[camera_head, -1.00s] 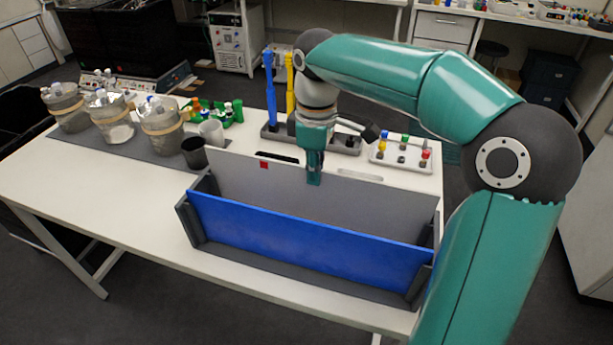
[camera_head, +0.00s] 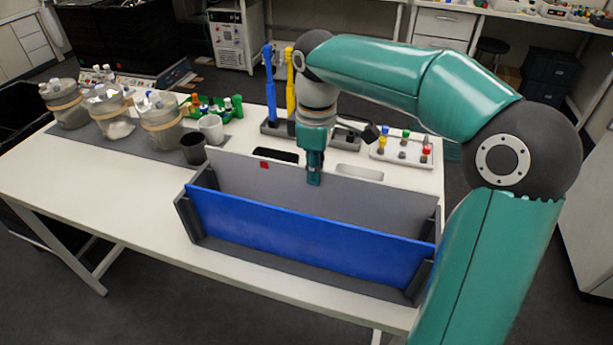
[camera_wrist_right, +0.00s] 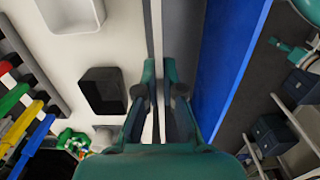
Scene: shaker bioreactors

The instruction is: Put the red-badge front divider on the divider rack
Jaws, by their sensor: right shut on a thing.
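The red-badge divider (camera_head: 365,203) is a long grey upright panel with a small red badge (camera_head: 263,165) near its top left corner. It stands behind a blue panel (camera_head: 310,235), between the dark end walls of the divider rack (camera_head: 189,222). My right gripper (camera_head: 314,180) is shut on the top edge of the grey panel, near its middle. In the right wrist view the gripper (camera_wrist_right: 160,108) straddles the panel's thin edge, with the blue panel (camera_wrist_right: 225,60) beside it. Whether the grey panel's bottom edge touches the rack is hidden. My left gripper is not in view.
A black tray (camera_head: 276,156) and a white tray (camera_head: 359,173) lie just behind the panel. Dark and white cups (camera_head: 193,149) stand at its left end, with several jars (camera_head: 162,122) farther left. A tool rack and a tray of coloured-cap vials (camera_head: 402,151) stand behind. The front left table is clear.

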